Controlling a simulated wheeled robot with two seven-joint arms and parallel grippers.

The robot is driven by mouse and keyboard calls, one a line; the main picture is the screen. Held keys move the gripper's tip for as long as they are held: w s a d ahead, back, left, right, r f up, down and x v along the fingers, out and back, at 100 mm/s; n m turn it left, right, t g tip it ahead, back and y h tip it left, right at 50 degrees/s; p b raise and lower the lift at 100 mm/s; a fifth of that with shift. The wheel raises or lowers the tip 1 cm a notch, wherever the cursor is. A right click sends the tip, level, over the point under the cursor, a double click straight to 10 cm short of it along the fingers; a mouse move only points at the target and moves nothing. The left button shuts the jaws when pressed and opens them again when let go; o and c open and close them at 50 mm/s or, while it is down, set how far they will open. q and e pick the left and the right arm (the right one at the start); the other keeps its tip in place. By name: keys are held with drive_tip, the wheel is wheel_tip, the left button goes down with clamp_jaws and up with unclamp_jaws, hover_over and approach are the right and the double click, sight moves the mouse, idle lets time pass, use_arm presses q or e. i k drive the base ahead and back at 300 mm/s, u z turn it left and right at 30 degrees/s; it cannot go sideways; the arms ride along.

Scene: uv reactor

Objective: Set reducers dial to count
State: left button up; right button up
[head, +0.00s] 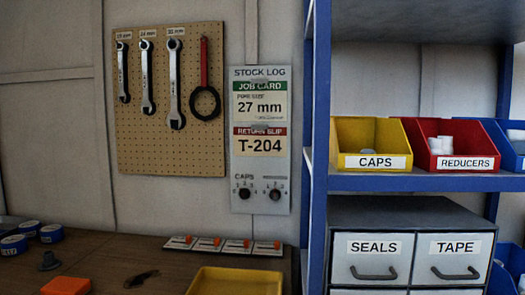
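The stock log panel (260,140) hangs on the wall between the pegboard and the blue shelf. Two dark round dials sit at its bottom with small numbers around them. The left dial (244,193) is under the word CAPS. The right dial (275,194) has a label above it that I cannot read; the pointer settings are too small to tell. The red REDUCERS bin (466,163) stands on the blue shelf, with a few white pieces (440,145) showing inside; its front hides the bottom, so the full count is unclear. Neither gripper is in view.
A yellow CAPS bin (371,162) stands left of the red bin. The blue shelf post (318,120) rises close right of the panel. Below the panel, the bench holds a yellow tray (235,276), several small white-and-red items (208,244) and an orange block (66,286).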

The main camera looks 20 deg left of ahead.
sight(275, 195)
drive_tip(key=k, duration=1.25)
drive_tip(key=z, duration=0.65)
drive_tip(key=i, duration=1.45)
drive_tip(key=u, duration=0.6)
